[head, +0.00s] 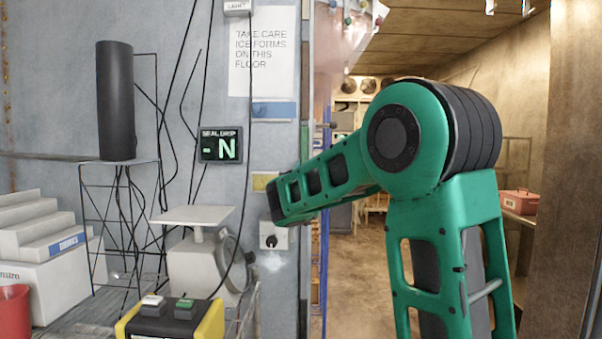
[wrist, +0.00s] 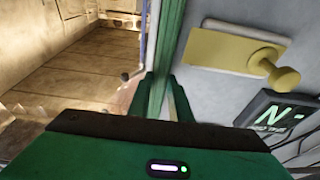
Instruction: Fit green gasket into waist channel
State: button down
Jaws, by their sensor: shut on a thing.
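In the wrist view a long dark green strip, which looks like the green gasket (wrist: 171,45), runs from the top edge down between the fingers of my gripper (wrist: 160,105). The fingers are shut on it. The strip lies along the border between the grey wall and the doorway in this view. I cannot make out the waist channel, or whether any of the strip sits in it. In the head view my green arm reaches left across the door edge, and its end is in front of the wall. The fingertips and gasket cannot be made out there.
The doorway floor (head: 365,270) is open beyond the door edge. On the grey wall are a display (head: 220,145) showing N and a yellow plate (wrist: 225,50) with a knob. A scale (head: 195,265), a dark cylinder (head: 116,100) and a yellow-black button box (head: 172,323) stand left.

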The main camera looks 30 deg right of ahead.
jog(key=shift+w+d, duration=0.3)
jog(key=shift+w, duration=0.1)
jog(key=c, duration=0.9)
grip_release()
jog(key=shift+c, duration=0.2)
jog(key=shift+s+a, duration=0.1)
jog(key=s+a, duration=0.3)
jog(key=s, duration=0.2)
jog(key=shift+s+a, duration=0.3)
jog(key=shift+a, duration=0.1)
dwell(0.5)
dwell(0.4)
jog(key=v, duration=1)
jog(key=shift+s, duration=0.3)
